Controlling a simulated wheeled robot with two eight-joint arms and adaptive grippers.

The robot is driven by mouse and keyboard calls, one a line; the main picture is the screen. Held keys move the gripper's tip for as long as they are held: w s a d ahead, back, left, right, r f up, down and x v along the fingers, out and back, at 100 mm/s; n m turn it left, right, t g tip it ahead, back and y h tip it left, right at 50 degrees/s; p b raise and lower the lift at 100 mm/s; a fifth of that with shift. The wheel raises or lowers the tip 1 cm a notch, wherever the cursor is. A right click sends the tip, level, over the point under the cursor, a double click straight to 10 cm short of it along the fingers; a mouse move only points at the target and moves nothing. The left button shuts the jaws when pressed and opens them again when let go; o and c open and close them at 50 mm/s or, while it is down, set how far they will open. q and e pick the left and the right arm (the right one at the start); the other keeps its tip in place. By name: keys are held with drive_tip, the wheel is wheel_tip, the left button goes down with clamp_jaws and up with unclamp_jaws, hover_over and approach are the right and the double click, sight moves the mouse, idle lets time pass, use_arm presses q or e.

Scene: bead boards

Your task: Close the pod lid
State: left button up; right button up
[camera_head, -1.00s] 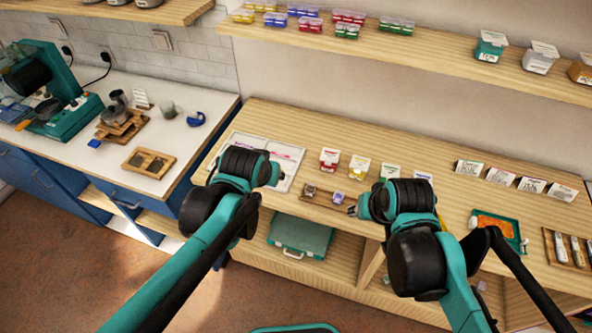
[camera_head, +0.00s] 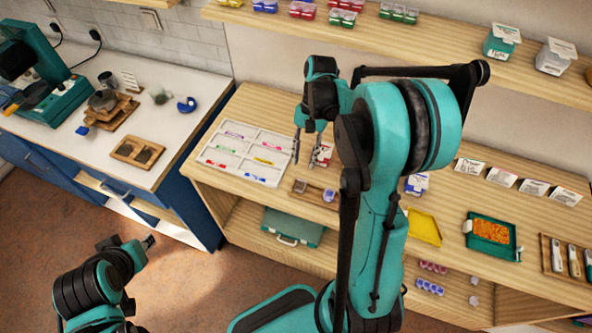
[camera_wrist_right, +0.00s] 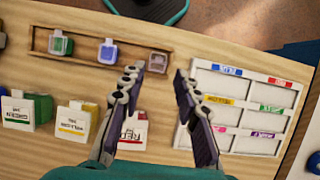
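Several small pods sit in a wooden holder on the light wood counter: a clear greyish pod (camera_head: 300,187) and a blue pod (camera_head: 329,195) show in the head view. The right wrist view shows a green pod (camera_wrist_right: 61,45), the blue pod (camera_wrist_right: 108,50) and the greyish pod (camera_wrist_right: 158,62) in the holder (camera_wrist_right: 85,57). Whether any lid is open is too small to tell. My right gripper (camera_head: 307,148) is open and empty above the counter; in the wrist view its fingers (camera_wrist_right: 156,76) stand apart near the greyish pod. My left gripper (camera_head: 149,243) is low at left, away from the counter.
A white compartment board (camera_head: 211,156) with coloured labels lies left of the holder. A red-labelled box (camera_wrist_right: 133,130) is partly hidden behind a finger. A teal tray of orange beads (camera_head: 491,238) is at right. A shelf (camera_head: 430,35) with boxes runs above.

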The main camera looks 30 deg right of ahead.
drive_tip(key=b+x, duration=0.1)
drive_tip(key=x, duration=0.4)
drive_tip(key=shift+f, duration=0.4)
